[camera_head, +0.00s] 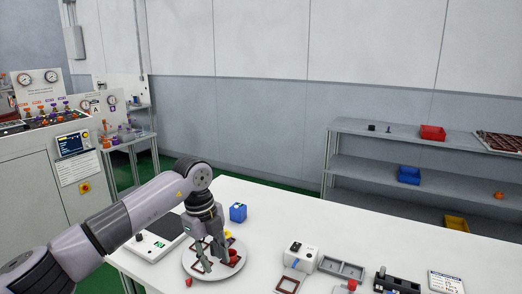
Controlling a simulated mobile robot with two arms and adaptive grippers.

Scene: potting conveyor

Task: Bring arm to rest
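My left arm (140,208) comes in from the left and bends down over the white table (330,235). My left gripper (214,262) points down over a round white plate (212,274) on the table. Its two fingers look spread apart, with nothing clearly held between them. A small red part (233,257) lies on the plate just right of the fingers. Dark square frames on the plate are partly hidden by the gripper. My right gripper is not in view.
A blue block (238,212) stands behind the plate. A white scale-like device (155,245) sits left of it. To the right are a white box (300,256), a grey tray (341,268) and a dark red frame (288,285). The table's back middle is clear.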

